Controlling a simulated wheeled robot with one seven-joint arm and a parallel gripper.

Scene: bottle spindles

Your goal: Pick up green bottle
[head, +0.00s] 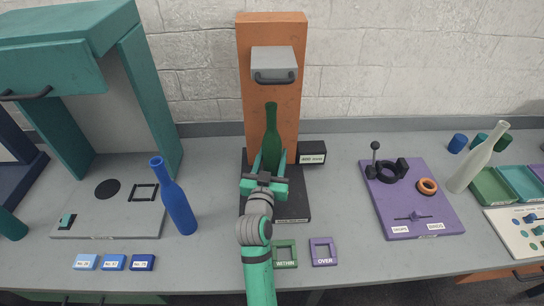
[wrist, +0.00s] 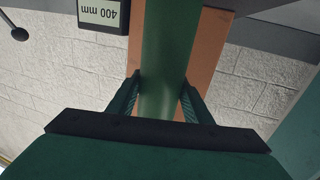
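The green bottle (head: 271,130) stands upright in front of an orange-brown upright board, over a black base plate. Its neck and shoulder show in the head view; its lower part is hidden behind my gripper (head: 270,163). In the wrist view the bottle (wrist: 164,50) runs down between the two fingers of my gripper (wrist: 160,100). One finger is on each side, very close to or touching the glass. I cannot tell whether they press on it.
A grey box with a handle (head: 274,67) sticks out from the board (head: 252,105) above the bottle. A black 400 mm block (head: 312,152) stands right of it. A blue bottle (head: 175,197) is to the left, a purple board (head: 405,222) to the right.

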